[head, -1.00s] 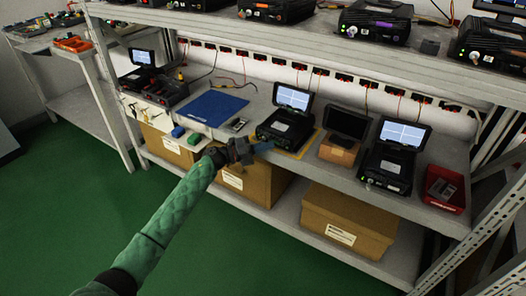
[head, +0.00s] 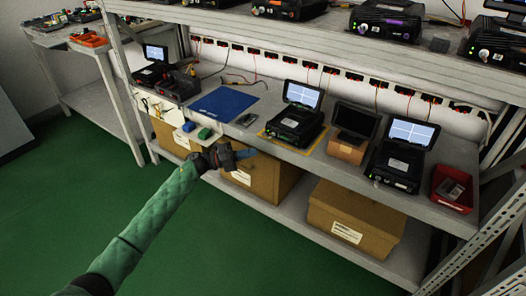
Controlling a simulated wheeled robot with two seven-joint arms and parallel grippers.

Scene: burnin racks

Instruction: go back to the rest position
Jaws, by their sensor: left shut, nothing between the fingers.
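My left arm comes in from the lower left in a green padded sleeve. My left gripper (head: 246,152) is in front of the shelf's front edge, before a cardboard box on the lower shelf. It is shut and holds nothing. My right gripper is not in view.
The middle shelf (head: 318,158) holds a black device with a lit screen (head: 297,122) on a yellow-edged mat, a blue mat (head: 225,104), another device (head: 401,155) and a red bin (head: 452,187). Cardboard boxes (head: 350,215) stand below. The green floor (head: 230,250) is clear.

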